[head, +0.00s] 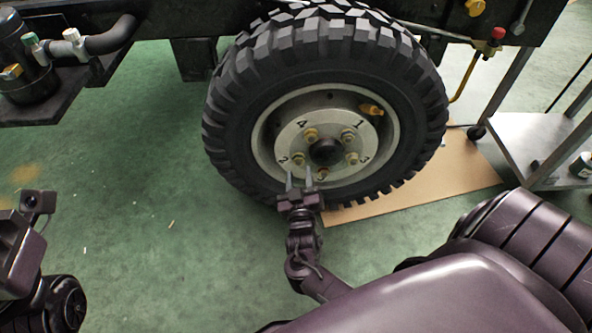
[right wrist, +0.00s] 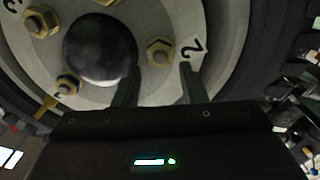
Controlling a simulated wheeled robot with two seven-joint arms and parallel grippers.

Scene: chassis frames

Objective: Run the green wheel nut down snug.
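The wheel (head: 326,103) has a light hub with brass-coloured nuts and painted numbers. No nut reads as clearly green in either view. The nut beside the number 2 (head: 298,158) is closest to my right gripper (head: 299,172). In the right wrist view this nut (right wrist: 159,52) sits on its stud, between and just beyond the fingertips of my open gripper (right wrist: 158,68). The fingers look empty, and I cannot tell whether they touch the nut. Part of my left arm shows at the left edge of the head view; its fingers are not visible.
A dark chassis (head: 185,18) runs above the wheel. A brown board (head: 430,180) lies under the tyre. A metal cart (head: 530,140) stands at the right. A yellow-brown fitting (head: 371,110) sits on the rim. Green floor (head: 140,190) at left is mostly open.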

